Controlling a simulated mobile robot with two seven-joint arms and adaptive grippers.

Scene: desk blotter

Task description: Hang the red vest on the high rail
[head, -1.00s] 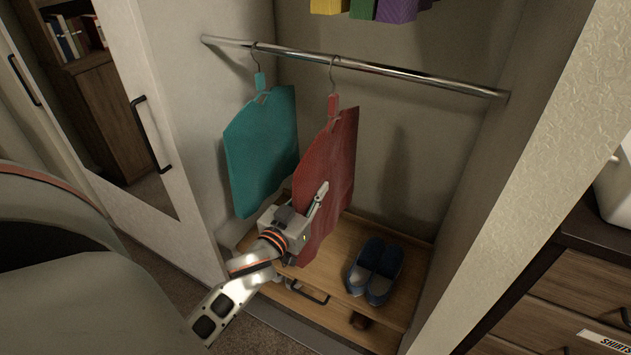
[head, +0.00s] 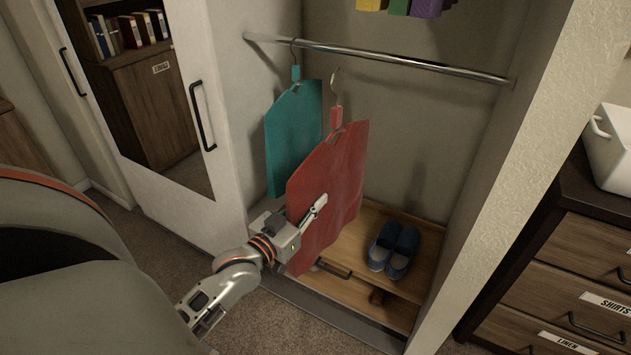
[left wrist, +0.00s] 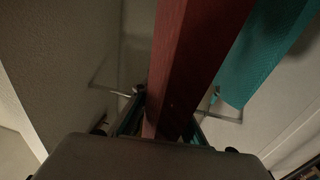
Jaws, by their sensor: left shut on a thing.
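The red vest (head: 335,175) hangs from a red-clipped hanger (head: 336,117) in the head view. Its hook shows below the metal rail (head: 420,66) in the picture and looks clear of it, in front. My left gripper (head: 318,205) is shut on the vest's lower body. In the left wrist view the red vest (left wrist: 190,60) runs edge-on between the fingers. A teal vest (head: 290,135) hangs from the rail on the left, behind the red one. My right gripper is not in view.
Blue slippers (head: 392,248) sit on the wooden shelf (head: 345,245) below. A mirrored door (head: 205,120) stands at the left, a drawer unit (head: 570,250) at the right. Yellow, green and purple items (head: 400,6) are above the rail, which is bare right of the teal hanger.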

